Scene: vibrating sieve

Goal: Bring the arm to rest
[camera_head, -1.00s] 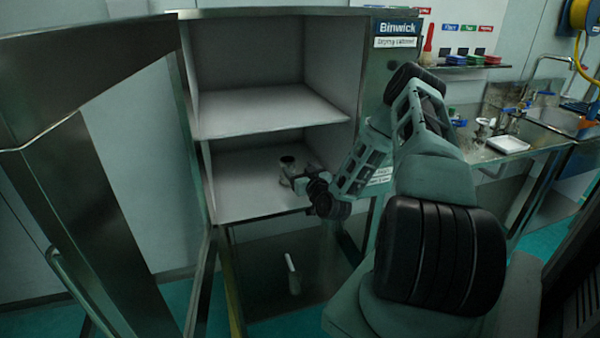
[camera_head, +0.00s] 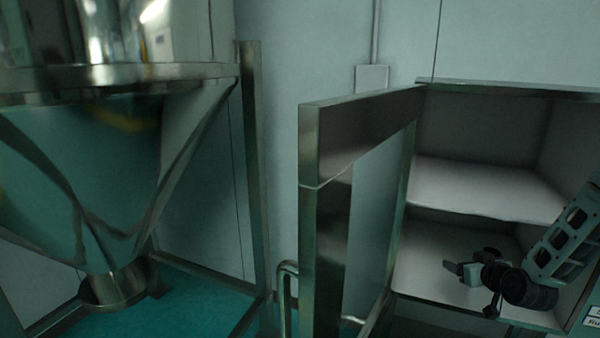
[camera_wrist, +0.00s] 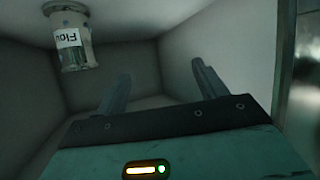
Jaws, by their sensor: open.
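My gripper (camera_head: 452,267) is at the lower compartment of the open cabinet (camera_head: 485,186), at the right of the head view. In the wrist view its two fingers (camera_wrist: 160,72) stand wide apart with nothing between them. In the head view I cannot clearly make out the container near my gripper. Much of my arm is outside the head view.
The cabinet's metal door (camera_head: 325,235) stands open to the left of its compartments. A large shiny metal hopper (camera_head: 85,165) on a frame fills the left. A frame post (camera_head: 256,170) stands between them. Cabinet walls and shelves surround my gripper closely.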

